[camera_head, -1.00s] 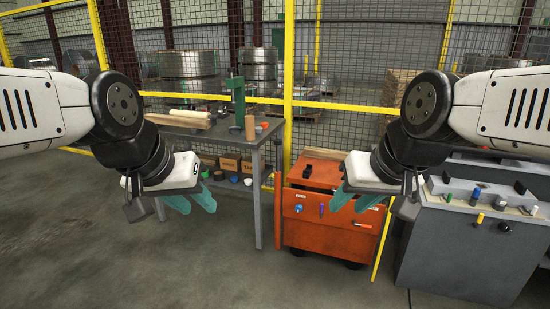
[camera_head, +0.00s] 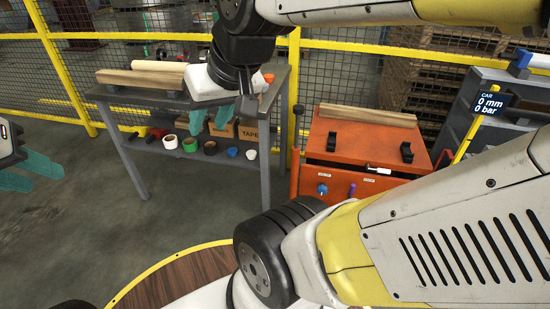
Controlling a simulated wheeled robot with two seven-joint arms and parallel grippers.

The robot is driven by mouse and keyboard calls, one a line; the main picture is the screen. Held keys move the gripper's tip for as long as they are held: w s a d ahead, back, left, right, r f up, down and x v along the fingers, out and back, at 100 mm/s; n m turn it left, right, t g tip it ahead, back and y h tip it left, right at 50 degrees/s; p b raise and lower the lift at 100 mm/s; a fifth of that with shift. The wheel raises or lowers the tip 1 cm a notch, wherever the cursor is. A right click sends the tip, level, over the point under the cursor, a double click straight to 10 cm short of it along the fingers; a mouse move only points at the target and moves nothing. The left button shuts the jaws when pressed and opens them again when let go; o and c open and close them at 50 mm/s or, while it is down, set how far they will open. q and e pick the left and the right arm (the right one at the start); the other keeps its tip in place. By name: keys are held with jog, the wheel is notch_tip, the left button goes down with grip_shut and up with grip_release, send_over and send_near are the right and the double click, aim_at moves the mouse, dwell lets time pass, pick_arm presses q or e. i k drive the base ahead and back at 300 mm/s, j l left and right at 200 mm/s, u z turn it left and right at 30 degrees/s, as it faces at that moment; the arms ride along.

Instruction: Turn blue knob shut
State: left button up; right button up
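The blue knob (camera_head: 322,189) is on the front face of the orange cabinet (camera_head: 330,172). A purple knob or handle (camera_head: 352,190) is beside it on the right. How far the blue knob is turned is too small to tell. My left gripper (camera_head: 38,172) is at the far left edge, partly cut off, with teal fingers apart and empty. My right gripper (camera_head: 211,118) hangs in front of the workbench, left of the cabinet, with teal fingers apart and empty. Neither gripper touches the knob. My own arm covers the lower right and the cabinet's lower right part.
A grey workbench (camera_head: 128,97) holds wooden beams (camera_head: 140,78); its shelf carries tape rolls and boxes. A wooden strip (camera_head: 367,115) lies on the cabinet top. Yellow-framed mesh fence stands behind. Floor before the bench is clear.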

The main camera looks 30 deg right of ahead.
aim_at(322, 190)
jog(key=i+j+z, duration=0.1)
jog(key=i+z, duration=0.15)
jog(key=i, duration=0.25)
jog(key=i+j+z, duration=0.2)
jog(key=i, duration=0.25)
jog(key=i+z, duration=0.2)
jog(key=z, duration=0.2)
jog(key=i+j+z, duration=0.15)
jog(key=z, duration=0.2)
jog(key=i+j+z, duration=0.15)
jog(key=z, duration=0.25)
jog(key=i+j+z, duration=0.1)
jog(key=z, duration=0.25)
jog(key=i+j+z, duration=0.2)
jog(key=z, duration=0.25)
jog(key=i+j+z, duration=0.15)
jog(key=j+z, duration=0.15)
jog(key=z, duration=0.2)
jog(key=i+j+z, duration=0.1)
jog(key=j+z, duration=0.35)
jog(key=l, duration=0.1)
